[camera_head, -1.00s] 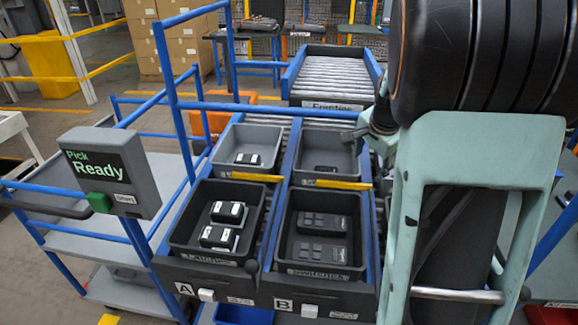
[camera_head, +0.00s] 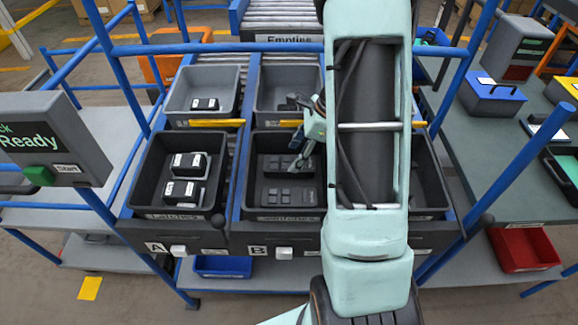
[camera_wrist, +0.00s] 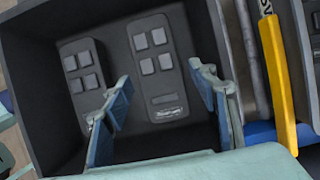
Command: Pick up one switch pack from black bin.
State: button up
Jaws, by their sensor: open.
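The black bin (camera_head: 262,211) in lane B holds two dark switch packs with grey square buttons, the rear one (camera_head: 270,164) and the front one (camera_head: 275,195). In the wrist view, both packs lie flat side by side: one pack (camera_wrist: 161,92) in the middle, the other (camera_wrist: 88,92) to its left. My gripper (camera_head: 303,165) is open and empty over the bin. In the wrist view its blue-padded fingers (camera_wrist: 160,85) are spread, with the middle pack between them in the picture. My arm hides the right part of the bin.
A black bin (camera_head: 140,190) with white-labelled latches stands left in lane A. Grey bins stand behind, with yellow bars (camera_head: 217,123) between rows. A blue rail frame and the Ready panel (camera_head: 45,145) are left. A workbench with a blue box (camera_head: 490,98) is right.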

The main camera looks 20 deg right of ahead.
aim_at(290, 164)
jog(key=x, duration=0.5)
jog(key=shift+s, duration=0.1)
jog(key=shift+f+b, duration=0.2)
jog(key=shift+b, duration=0.1)
dwell(0.4)
jog(key=c, duration=1)
jog(key=shift+r, duration=0.1)
jog(key=shift+c, duration=0.2)
